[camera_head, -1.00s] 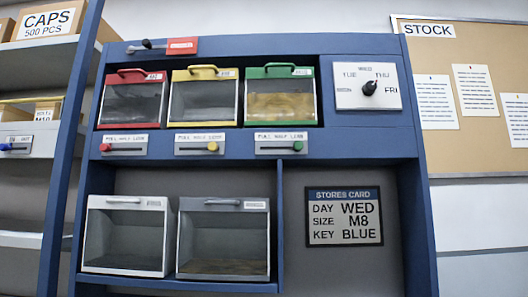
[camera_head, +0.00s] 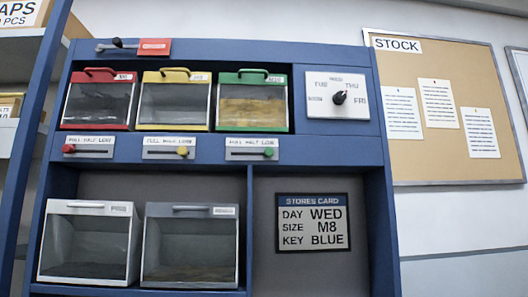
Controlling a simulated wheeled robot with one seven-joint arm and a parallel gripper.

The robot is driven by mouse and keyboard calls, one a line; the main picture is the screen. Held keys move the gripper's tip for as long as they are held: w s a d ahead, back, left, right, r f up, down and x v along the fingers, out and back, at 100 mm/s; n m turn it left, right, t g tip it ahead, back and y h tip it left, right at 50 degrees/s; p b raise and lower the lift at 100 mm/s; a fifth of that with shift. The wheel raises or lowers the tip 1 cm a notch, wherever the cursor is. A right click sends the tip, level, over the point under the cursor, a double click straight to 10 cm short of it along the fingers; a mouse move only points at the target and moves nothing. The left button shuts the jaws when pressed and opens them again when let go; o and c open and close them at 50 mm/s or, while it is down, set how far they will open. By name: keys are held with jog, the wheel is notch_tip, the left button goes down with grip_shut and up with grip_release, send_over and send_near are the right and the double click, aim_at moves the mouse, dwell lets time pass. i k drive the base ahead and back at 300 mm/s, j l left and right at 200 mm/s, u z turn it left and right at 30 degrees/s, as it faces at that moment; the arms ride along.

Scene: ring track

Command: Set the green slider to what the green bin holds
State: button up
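The green bin (camera_head: 252,73) is at the right of the upper row, with a green handle and clear front. Yellowish contents (camera_head: 252,112) show behind the front, their top edge seeming somewhat above mid-height, though blurred. The green slider (camera_head: 269,152) is a green knob on a white plate (camera_head: 240,154) below that bin. Its plate seems to read FULL, HALF, LOW from left to right, and the knob sits near the right, LOW end. My gripper is not in view.
Red (camera_head: 102,74) and yellow (camera_head: 175,75) bins stand to the left, with a red slider (camera_head: 69,148) and yellow slider (camera_head: 183,151) below. A day dial (camera_head: 339,98) is at right. Two lower bins (camera_head: 92,207) (camera_head: 191,209) and a stores card (camera_head: 313,198) sit below.

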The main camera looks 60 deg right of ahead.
aim_at(268, 153)
jog(key=z, duration=1.85)
